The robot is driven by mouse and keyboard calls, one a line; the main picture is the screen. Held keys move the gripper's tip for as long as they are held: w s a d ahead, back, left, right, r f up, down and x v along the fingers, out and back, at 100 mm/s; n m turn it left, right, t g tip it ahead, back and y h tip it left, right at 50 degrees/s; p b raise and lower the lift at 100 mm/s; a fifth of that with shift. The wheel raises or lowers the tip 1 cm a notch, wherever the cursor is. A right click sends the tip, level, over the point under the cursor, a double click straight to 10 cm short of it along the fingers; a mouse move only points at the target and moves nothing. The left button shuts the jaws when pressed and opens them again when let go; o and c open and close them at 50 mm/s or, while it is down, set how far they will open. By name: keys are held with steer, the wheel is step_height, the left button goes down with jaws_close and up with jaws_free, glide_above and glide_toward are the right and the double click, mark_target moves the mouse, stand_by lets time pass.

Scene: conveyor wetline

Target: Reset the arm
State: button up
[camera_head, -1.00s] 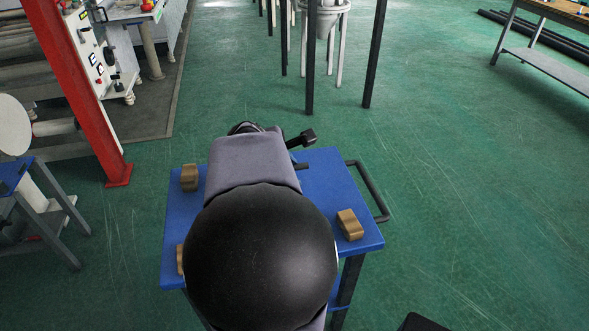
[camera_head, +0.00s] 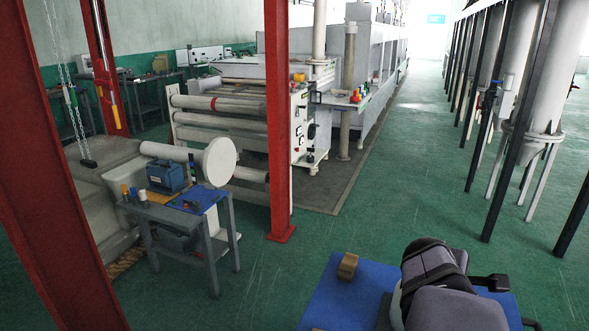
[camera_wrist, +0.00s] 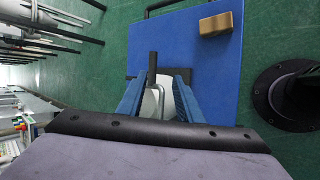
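In the wrist view my gripper (camera_wrist: 158,98) shows two blue-grey fingers standing apart, with a gap between them. Nothing is clearly held; a pale shape and a dark upright bar show in and beyond the gap. In the head view only grey and black links of my arm show at the bottom right, over the blue cart top (camera_head: 335,300); the fingers are hidden there. The blue top also fills the middle of the wrist view (camera_wrist: 205,65).
A tan block (camera_head: 348,266) lies on the cart top; a tan block also shows in the wrist view (camera_wrist: 216,25). A red post (camera_head: 279,130) and a small grey table (camera_head: 180,215) with a blue box (camera_head: 167,176) stand left. Green floor (camera_head: 400,165) is open behind the cart.

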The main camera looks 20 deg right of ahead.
steer(key=a+f+m+y+p, duration=0.1)
steer(key=a+f+m+y, duration=0.4)
steer(key=a+f+m, duration=0.55)
steer(key=a+r+n+y+p, duration=0.1)
steer(key=a+p, duration=0.4)
steer(key=a, duration=0.6)
steer(key=w+a+r+n+g+y+p, duration=0.1)
steer(key=a+r+p, duration=0.4)
steer(key=a, duration=0.7)
steer(key=shift+n+y+p, duration=0.45)
steer(key=shift+n+y, duration=0.05)
steer(key=shift+n, duration=0.55)
